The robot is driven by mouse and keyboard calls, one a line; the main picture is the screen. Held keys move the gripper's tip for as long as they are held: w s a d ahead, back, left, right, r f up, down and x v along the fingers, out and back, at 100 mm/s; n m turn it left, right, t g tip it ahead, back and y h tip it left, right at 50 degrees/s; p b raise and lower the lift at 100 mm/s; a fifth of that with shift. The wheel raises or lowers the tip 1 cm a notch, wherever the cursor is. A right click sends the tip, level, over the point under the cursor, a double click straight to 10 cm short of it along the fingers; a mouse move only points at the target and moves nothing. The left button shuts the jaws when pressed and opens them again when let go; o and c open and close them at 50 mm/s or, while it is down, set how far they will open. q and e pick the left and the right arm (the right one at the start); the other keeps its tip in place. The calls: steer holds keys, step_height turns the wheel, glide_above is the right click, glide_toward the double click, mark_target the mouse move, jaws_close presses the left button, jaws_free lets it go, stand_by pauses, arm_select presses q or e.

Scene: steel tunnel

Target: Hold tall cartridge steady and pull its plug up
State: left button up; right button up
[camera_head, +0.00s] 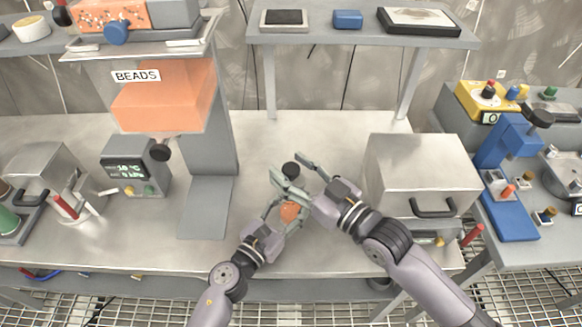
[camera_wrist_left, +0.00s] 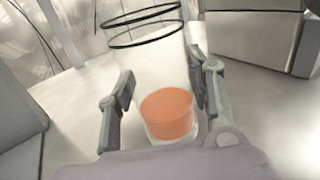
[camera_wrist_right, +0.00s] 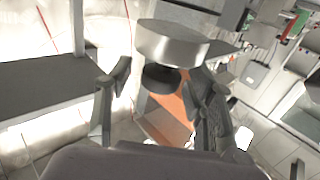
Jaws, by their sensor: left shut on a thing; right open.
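The tall clear cartridge (camera_wrist_left: 155,70) stands upright in the left wrist view, with orange contents (camera_wrist_left: 168,112) low inside and dark rings near its top. My left gripper (camera_wrist_left: 165,90) is shut on its lower body, one finger on each side. In the head view its orange part (camera_head: 290,211) shows between the left fingers (camera_head: 286,214). The plug's dark knob (camera_head: 290,169) is above it, between the open fingers of my right gripper (camera_head: 292,168). In the right wrist view the knob (camera_wrist_right: 160,78) and a silvery disc (camera_wrist_right: 172,42) lie beyond the open fingers (camera_wrist_right: 160,85); contact is not visible.
A steel box with a black handle (camera_head: 423,165) stands right of my right arm. The orange BEADS hopper (camera_head: 165,98) on its grey stand and a display unit (camera_head: 135,165) are at left. A shelf (camera_head: 360,40) is behind. The steel bench is clear around the cartridge.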

steer(key=shift+w+a, duration=0.2)
steer(key=shift+a, duration=0.05)
steer(key=shift+c, duration=0.4)
jaws_close()
stand_by(0.4)
